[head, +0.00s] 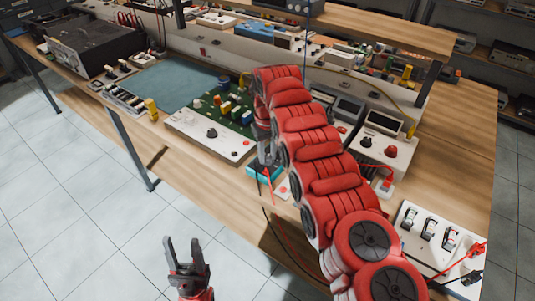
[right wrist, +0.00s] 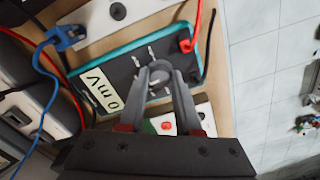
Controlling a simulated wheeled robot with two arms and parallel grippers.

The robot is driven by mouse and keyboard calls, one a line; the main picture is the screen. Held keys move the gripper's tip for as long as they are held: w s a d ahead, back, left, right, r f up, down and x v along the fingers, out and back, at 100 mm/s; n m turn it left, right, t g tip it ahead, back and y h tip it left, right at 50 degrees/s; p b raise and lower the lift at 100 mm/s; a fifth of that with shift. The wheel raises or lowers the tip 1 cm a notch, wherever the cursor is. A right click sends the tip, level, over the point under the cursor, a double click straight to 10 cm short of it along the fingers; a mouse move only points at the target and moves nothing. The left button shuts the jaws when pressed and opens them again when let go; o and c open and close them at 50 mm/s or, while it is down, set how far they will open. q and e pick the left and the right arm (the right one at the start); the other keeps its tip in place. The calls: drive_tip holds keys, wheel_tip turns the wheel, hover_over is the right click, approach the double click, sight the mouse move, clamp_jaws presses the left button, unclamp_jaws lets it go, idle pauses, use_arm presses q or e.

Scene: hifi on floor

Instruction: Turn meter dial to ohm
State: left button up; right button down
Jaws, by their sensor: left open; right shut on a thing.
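The meter (right wrist: 118,70) has a dark face and a teal rim, and lies on the bench near its front edge. In the head view only a teal part of the meter (head: 256,176) shows below my right gripper (head: 265,162). In the right wrist view my right gripper (right wrist: 160,76) is shut on the grey round dial (right wrist: 159,67), with a finger on each side. White marks sit around the dial, and the fingers hide part of it. My left gripper (head: 187,257) is open and empty above the floor.
A red lead (right wrist: 187,44) plugs in at the meter's edge, and a blue lead (right wrist: 62,38) runs beside it. A white panel with a green board (head: 207,133) stands left of the meter. A switch panel (head: 428,232) is at right. My right arm hides the middle bench.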

drive_tip(key=m, duration=0.4)
drive_tip(key=shift+m, duration=0.3)
drive_tip(key=m, duration=1.4)
drive_tip(key=shift+m, duration=0.3)
drive_tip(key=c, duration=0.6)
unclamp_jaws()
drive_tip(key=shift+r, duration=0.1)
